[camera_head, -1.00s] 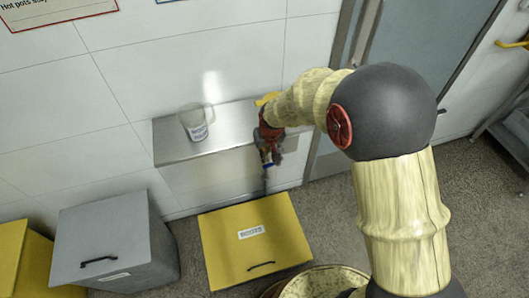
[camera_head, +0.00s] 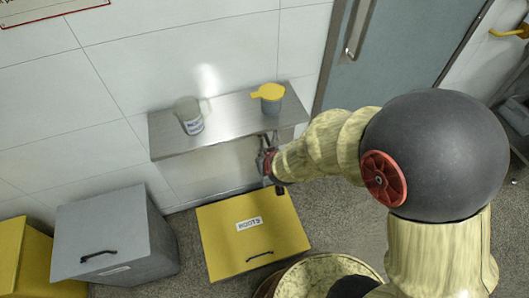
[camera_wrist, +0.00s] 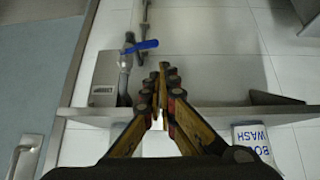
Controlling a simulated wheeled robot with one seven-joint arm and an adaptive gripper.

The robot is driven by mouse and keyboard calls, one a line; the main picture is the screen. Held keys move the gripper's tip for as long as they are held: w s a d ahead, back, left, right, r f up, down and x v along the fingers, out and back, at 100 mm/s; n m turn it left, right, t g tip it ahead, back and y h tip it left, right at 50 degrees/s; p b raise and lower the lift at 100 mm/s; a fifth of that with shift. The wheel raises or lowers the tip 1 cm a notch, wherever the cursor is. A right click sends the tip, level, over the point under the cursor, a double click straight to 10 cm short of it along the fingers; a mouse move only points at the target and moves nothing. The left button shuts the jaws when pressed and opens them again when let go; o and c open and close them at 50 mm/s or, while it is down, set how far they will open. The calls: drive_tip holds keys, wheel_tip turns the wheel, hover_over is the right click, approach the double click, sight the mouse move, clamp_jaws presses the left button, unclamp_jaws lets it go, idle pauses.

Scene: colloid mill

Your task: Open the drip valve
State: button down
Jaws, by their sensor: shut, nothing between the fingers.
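The valve has a blue handle (camera_wrist: 140,46) on a thin grey pipe (camera_wrist: 126,78), seen in the wrist view left of the fingertips. The handle lies across the pipe. My gripper (camera_wrist: 163,70) is shut and empty, its tips just right of the pipe and a little nearer the camera's bottom edge than the handle. I cannot tell whether they touch the valve. In the head view my gripper (camera_head: 278,187) is below the right end of the steel shelf (camera_head: 165,143). The blue handle cannot be made out there.
A yellow bin (camera_head: 225,260) labelled BOOTS and a grey bin (camera_head: 105,240) sit below. A grey door (camera_head: 400,60) is to the right.

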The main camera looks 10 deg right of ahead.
drive_tip(key=shift+w+d+r+n+t+h, duration=0.3)
drive_tip(key=shift+w+d+r+t, duration=0.3)
drive_tip(key=shift+w, duration=0.25)
drive_tip(key=shift+r, duration=0.1)
drive_tip(key=s+f+b+x, duration=0.2)
drive_tip(key=b+x, duration=0.3)
drive_tip(key=x, duration=0.7)
drive_tip(key=shift+w+d+f+b, duration=0.25)
drive_tip(key=shift+w+f+b, duration=0.05)
drive_tip(key=shift+f+b, duration=0.05)
drive_tip(key=shift+a+p, duration=0.1)
drive_tip(key=shift+p, duration=0.45)
